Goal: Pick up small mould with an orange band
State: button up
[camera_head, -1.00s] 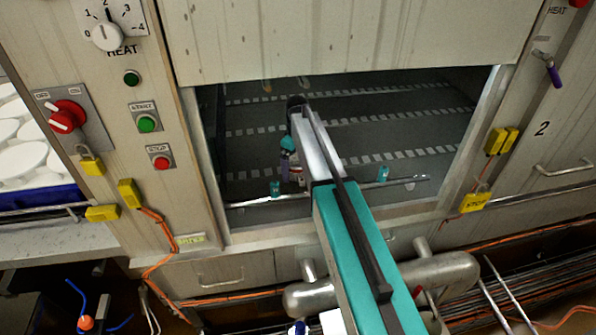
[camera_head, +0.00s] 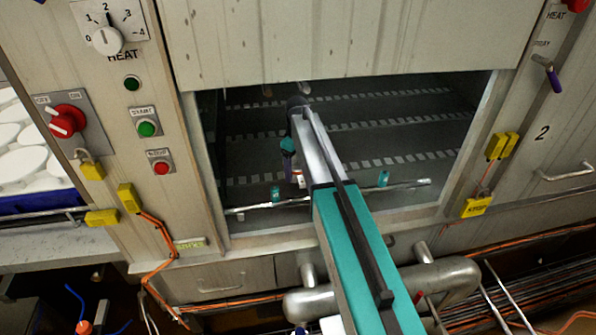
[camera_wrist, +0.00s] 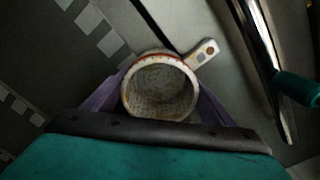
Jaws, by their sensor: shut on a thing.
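A small round whitish mould (camera_wrist: 160,87) with an orange-red band near its rim shows in the wrist view. Its open mouth faces the camera, and a short tab with two dots sticks out at its upper right. My gripper (camera_wrist: 160,98) has its purple fingers on the left and right sides of the mould and is shut on it. In the head view my gripper (camera_head: 290,161) is inside the open hatch, to the left of my arm. There the mould is mostly hidden; only a small pale and reddish bit shows.
The hatch opening (camera_head: 400,120) has a dark floor with rows of pale slots. A metal bar with teal clips (camera_head: 405,184) runs along its front. The raised door panel (camera_head: 350,40) hangs above. White discs (camera_head: 22,160) lie at the left.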

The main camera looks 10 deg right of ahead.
notch_tip(320, 180, up, 9)
jog(key=b, duration=0.1)
jog(key=shift+f, duration=0.2)
dwell(0.7)
